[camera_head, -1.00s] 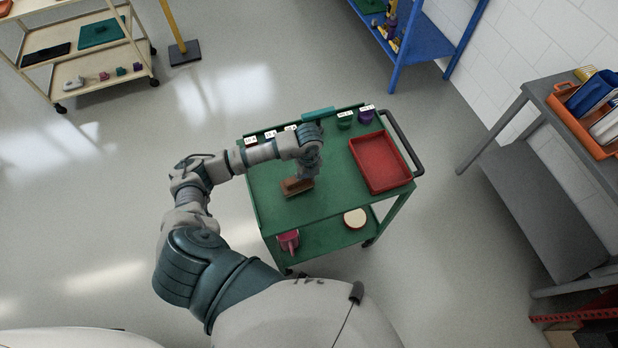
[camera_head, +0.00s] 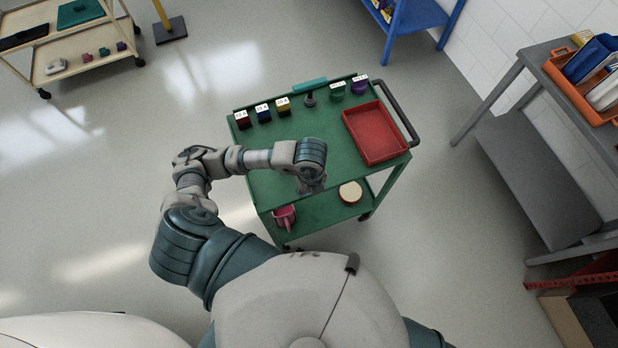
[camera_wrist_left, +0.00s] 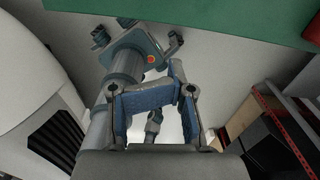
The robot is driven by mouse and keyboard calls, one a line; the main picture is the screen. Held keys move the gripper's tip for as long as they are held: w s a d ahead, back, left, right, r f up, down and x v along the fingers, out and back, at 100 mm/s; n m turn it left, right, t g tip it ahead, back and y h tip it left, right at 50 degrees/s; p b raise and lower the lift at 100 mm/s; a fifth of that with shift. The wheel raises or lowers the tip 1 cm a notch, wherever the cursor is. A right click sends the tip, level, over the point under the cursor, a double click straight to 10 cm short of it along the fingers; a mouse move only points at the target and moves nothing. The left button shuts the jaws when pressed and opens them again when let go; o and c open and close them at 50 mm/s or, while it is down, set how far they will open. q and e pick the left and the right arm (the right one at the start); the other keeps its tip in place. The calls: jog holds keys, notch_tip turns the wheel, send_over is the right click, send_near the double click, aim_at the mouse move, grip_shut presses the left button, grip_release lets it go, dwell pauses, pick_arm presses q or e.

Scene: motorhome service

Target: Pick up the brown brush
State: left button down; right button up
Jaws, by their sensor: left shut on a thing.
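My left gripper (camera_head: 313,184) hangs at the near edge of the green cart's top (camera_head: 325,140), below my wrist. In the left wrist view its fingers with blue pads (camera_wrist_left: 152,98) show close up. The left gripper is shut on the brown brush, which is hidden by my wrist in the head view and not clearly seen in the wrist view. The brush no longer lies on the cart top. My right gripper is out of view.
A red tray (camera_head: 376,133) sits on the cart's right side. Several small labelled blocks and cups line its back edge, with a teal-handled tool (camera_head: 310,88). A pink scoop (camera_head: 285,216) and a round cream-topped item (camera_head: 350,192) are on the lower shelf.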

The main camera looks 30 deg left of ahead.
pick_arm(q)
jog(key=shift+s+d, duration=0.15)
jog(key=shift+s, duration=0.1)
jog(key=shift+c, duration=1.9)
grip_release()
jog(key=shift+r, duration=0.1)
